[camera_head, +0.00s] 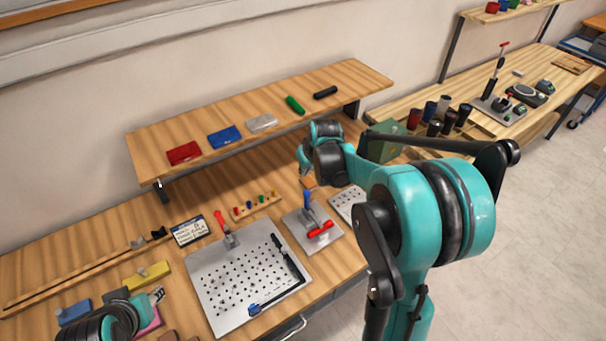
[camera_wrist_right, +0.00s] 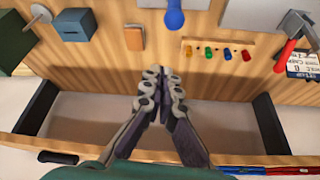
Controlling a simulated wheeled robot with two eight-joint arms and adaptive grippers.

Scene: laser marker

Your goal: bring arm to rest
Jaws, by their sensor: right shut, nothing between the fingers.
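My left gripper (camera_head: 157,295) shows small at the lower left of the head view, above the bench near a yellow block (camera_head: 147,276). I cannot tell whether its fingers are open.
A shelf (camera_head: 220,108) bears red, blue, clear, green and black items. A perforated plate (camera_head: 215,305), a clamp with red and blue handles (camera_head: 320,229), a peg rack (camera_head: 255,205) and a sign (camera_head: 190,231) are on the bench. A green box (camera_head: 382,145) stands behind my arm.

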